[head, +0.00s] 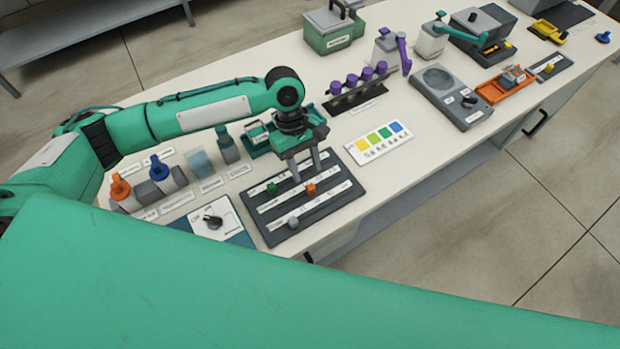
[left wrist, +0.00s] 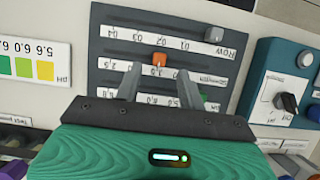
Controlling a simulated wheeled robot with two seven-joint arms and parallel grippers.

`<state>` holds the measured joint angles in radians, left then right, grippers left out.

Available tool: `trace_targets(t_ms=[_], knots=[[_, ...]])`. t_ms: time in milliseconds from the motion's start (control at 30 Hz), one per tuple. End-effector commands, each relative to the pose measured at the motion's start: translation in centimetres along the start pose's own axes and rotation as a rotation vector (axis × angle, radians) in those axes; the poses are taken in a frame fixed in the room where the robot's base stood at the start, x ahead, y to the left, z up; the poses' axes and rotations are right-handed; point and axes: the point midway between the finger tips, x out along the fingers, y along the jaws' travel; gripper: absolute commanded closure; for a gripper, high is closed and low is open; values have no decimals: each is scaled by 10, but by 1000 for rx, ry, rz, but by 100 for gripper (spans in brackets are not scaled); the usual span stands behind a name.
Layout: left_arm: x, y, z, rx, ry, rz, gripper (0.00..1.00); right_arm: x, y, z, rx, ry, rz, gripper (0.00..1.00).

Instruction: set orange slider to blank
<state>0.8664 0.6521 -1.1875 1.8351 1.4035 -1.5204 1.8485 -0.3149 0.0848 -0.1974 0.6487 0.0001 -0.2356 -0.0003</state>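The dark slider panel (head: 335,198) has three white label strips, each with a knob. The orange slider (head: 310,189) is on the middle strip, near mid-length; it also shows in the left wrist view (left wrist: 159,60). A green slider (head: 271,187) is on one outer strip and a grey slider (head: 293,223) on the other. My left gripper (head: 306,175) points down over the panel. Its fingers are apart and empty in the left wrist view (left wrist: 158,78), with the orange slider just beyond and between the tips. Contact cannot be told. No blank mark is readable. My right gripper is not seen.
A rotary knob box (head: 213,220) stands left of the panel, with bottles (head: 198,163) behind it. A pH colour card (head: 379,142) lies to the right. A purple-topped vial rack (head: 358,90) and a grey scale-like device (head: 452,96) stand farther back.

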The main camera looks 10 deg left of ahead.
Motion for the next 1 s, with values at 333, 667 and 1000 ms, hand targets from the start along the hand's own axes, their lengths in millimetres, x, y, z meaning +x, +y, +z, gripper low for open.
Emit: trace_targets(t_ms=[333, 667, 1000], knots=[[48, 0, 0, -1, 0, 1, 60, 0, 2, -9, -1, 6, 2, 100], [53, 0, 0, 0, 1, 1, 60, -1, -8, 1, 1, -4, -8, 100], [53, 0, 0, 0, 1, 1, 100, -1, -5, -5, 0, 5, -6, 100]])
